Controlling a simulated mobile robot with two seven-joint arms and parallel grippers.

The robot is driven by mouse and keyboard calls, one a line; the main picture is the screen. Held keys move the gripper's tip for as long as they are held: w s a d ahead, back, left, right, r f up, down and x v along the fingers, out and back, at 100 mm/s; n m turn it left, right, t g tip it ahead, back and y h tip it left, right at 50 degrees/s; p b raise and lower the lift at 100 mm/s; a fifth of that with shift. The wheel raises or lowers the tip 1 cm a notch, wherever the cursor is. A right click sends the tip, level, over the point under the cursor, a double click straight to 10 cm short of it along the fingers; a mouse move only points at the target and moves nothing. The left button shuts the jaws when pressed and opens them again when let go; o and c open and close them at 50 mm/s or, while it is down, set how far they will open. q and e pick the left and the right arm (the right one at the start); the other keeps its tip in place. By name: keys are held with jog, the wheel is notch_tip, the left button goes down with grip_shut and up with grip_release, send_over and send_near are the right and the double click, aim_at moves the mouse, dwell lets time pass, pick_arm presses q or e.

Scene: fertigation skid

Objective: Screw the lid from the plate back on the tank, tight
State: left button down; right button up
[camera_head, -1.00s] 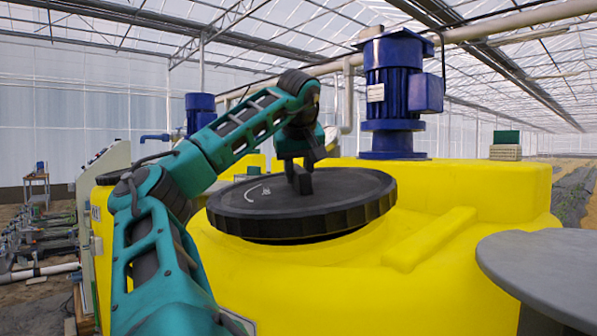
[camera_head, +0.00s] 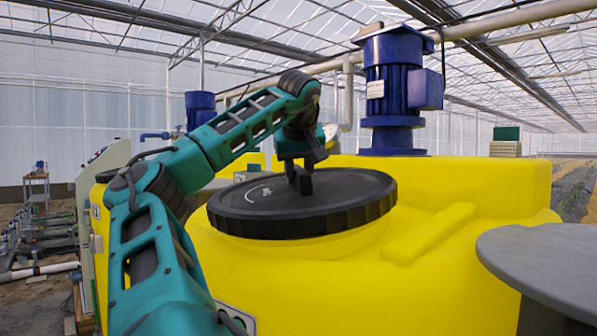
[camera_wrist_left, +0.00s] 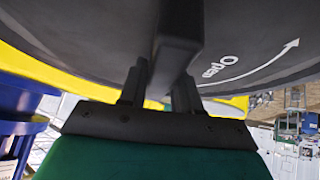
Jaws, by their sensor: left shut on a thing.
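The wide black lid (camera_head: 330,205) with a ribbed edge lies over the round opening on top of the yellow tank (camera_head: 300,275). It looks about level, and its lower edge meets the yellow neck. My left gripper (camera_head: 299,182) is shut on the raised bar in the middle of the lid. In the left wrist view the bar (camera_wrist_left: 178,50) runs between the two fingers, and a white arrow with the word "Open" (camera_wrist_left: 222,66) shows on the lid. The threads under the lid are hidden. My right gripper is not in view.
A grey round plate (camera_head: 550,260) stands at the right, its visible top bare. A blue motor (camera_head: 392,90) rises from the tank behind the lid. A second blue motor (camera_head: 200,110) stands farther back at left. A raised yellow rib (camera_head: 430,233) lies right of the lid.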

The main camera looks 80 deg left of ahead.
pick_arm(q)
jog(key=shift+f+b, duration=0.4)
jog(key=shift+f, duration=0.1)
dwell(0.6)
dwell(0.6)
jog(key=c, duration=1)
grip_release()
jog(key=shift+r, duration=0.1)
jog(key=shift+o, duration=1.6)
jog(key=shift+w+f, duration=0.1)
jog(key=shift+f, duration=0.15)
jog(key=shift+o, duration=1.4)
jog(key=shift+r, duration=0.1)
grip_shut()
